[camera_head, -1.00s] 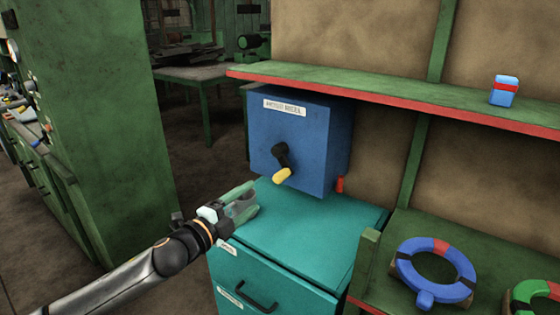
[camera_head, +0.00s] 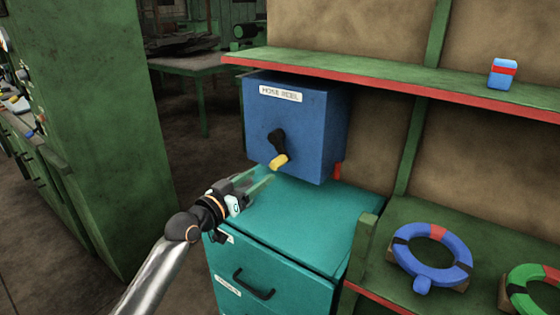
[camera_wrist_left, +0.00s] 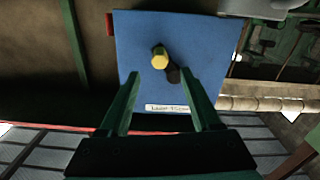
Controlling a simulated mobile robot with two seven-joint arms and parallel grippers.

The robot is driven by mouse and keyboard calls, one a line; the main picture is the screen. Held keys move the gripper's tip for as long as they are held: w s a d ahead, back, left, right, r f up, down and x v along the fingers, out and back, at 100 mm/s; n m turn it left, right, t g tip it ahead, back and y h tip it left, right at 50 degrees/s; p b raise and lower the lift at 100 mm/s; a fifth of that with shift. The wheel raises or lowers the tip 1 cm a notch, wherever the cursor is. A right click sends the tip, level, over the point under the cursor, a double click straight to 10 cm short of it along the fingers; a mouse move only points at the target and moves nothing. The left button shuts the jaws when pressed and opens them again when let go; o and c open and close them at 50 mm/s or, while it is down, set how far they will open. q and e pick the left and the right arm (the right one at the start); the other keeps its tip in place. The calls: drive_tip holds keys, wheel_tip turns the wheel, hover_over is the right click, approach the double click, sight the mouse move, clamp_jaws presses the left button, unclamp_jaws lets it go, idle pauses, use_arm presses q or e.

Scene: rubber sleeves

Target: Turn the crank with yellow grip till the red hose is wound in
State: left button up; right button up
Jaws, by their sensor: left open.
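A short red hose end (camera_head: 337,171) shows at the box's lower right edge. My left gripper (camera_head: 262,180) is open and empty, just below and left of the yellow grip. In the left wrist view the yellow grip (camera_wrist_left: 160,58) appears end-on between the lines of the two fingers, beyond their tips. The red hose end (camera_wrist_left: 109,24) shows there too. My right gripper is not in view.
A teal cabinet (camera_head: 310,222) with a black handle stands below the box. A green shelf (camera_head: 400,88) with a red edge runs above it and holds a small blue item (camera_head: 503,73). A blue ring (camera_head: 465,262) and a green ring (camera_head: 520,275) lie at the right.

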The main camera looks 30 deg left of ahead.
sight(280, 160)
use_arm(q)
drive_tip(key=w, duration=1)
drive_tip(key=shift+d, duration=0.4)
drive_tip(key=shift+c, duration=0.4)
clamp_jaws()
drive_tip(key=shift+r, duration=0.1)
idle(0.4)
